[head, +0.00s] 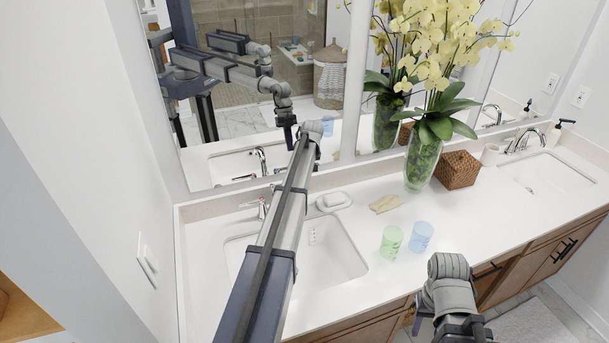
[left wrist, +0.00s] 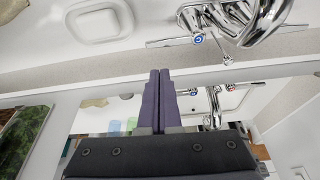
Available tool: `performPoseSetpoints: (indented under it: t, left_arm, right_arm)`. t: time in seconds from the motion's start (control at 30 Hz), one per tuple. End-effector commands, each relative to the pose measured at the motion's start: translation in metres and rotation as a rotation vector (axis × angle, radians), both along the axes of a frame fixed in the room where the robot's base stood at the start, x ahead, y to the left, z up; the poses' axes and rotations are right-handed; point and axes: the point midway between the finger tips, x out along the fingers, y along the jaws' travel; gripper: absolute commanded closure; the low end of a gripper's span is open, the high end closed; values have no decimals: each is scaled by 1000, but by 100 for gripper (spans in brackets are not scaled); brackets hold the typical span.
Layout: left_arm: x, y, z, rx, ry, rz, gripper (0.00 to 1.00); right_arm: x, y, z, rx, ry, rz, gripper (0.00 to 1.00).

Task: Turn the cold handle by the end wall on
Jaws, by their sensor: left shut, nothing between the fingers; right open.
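The near faucet (left wrist: 262,18) is chrome and stands behind the left sink, by the wall with a switch. Its blue-marked cold handle (left wrist: 198,38) has a lever pointing left in the left wrist view. My left gripper (left wrist: 160,74) is shut and empty, its tips a little apart from that lever in the picture. My right gripper (head: 450,325) is open and empty, in front of the counter, partly cut off by the frame's edge.
A mirror (head: 225,165) rises close behind the faucet. A vase of orchids (head: 420,160) and a wicker box (head: 457,170) stand farther right.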

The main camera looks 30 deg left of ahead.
Motion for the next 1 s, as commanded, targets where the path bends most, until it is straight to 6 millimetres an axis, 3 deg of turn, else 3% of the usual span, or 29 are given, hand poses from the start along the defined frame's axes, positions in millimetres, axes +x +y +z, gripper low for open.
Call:
performPoseSetpoints:
  t: [0.6, 1.0]
  left_arm:
    - [19, 19, -80, 0, 1, -1, 100]
    - [21, 21, -87, 0, 1, -2, 100]
  right_arm:
    - [0, 0, -80, -2, 0, 6, 50]
    - [0, 0, -87, -1, 0, 5, 50]
